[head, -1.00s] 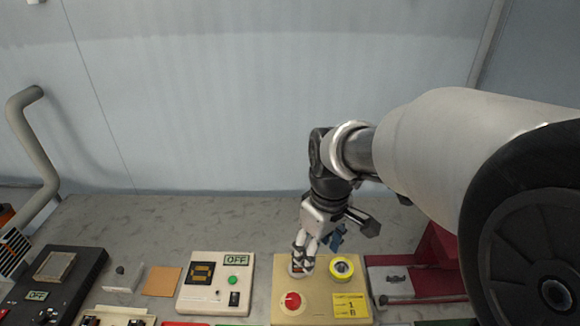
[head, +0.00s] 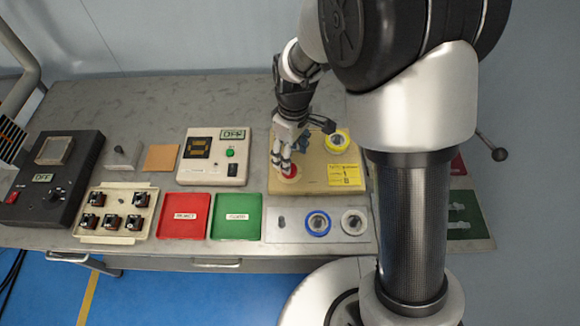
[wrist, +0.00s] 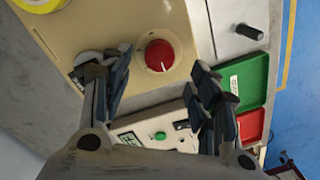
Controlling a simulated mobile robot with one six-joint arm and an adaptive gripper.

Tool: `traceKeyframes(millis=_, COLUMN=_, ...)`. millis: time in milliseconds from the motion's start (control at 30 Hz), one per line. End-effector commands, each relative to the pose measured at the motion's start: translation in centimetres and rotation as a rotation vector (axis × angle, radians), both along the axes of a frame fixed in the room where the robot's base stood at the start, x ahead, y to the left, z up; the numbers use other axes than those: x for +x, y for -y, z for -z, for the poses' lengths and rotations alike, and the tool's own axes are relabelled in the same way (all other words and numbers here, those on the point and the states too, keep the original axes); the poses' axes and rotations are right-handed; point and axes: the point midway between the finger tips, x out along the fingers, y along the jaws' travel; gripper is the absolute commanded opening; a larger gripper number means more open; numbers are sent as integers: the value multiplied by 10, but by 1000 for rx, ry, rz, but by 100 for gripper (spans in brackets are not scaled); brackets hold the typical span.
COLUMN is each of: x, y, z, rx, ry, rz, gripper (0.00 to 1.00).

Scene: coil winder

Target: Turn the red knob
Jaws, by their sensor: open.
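The red knob (head: 290,172) sits on a beige panel (head: 315,185) and is partly hidden behind my gripper in the head view. In the wrist view the round red knob (wrist: 160,55) shows in full, with a white mark on its face. My gripper (head: 284,167) is open and points down at the knob. In the wrist view my gripper's fingertips (wrist: 163,62) stand left and right of the knob, with gaps at both sides. I cannot tell whether the tips reach down to the knob's height.
A yellow ring (head: 338,141) and a yellow label (head: 346,175) are on the same panel. A white box with a green button (head: 214,160) stands to its left. Red (head: 183,217) and green (head: 236,217) trays and a grey plate with rings (head: 268,229) lie in front.

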Motion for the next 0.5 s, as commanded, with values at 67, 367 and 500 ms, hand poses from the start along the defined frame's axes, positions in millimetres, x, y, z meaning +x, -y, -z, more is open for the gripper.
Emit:
traceKeyframes(millis=67, x=-1, y=-1, z=20, rx=0, ry=-3, rz=0, gripper=55)
traceKeyframes(millis=367, x=-2, y=-2, z=52, rx=1, ry=1, rz=1, gripper=55)
traceKeyframes(millis=500, x=-2, y=-2, z=55, rx=0, ry=1, rz=1, gripper=55)
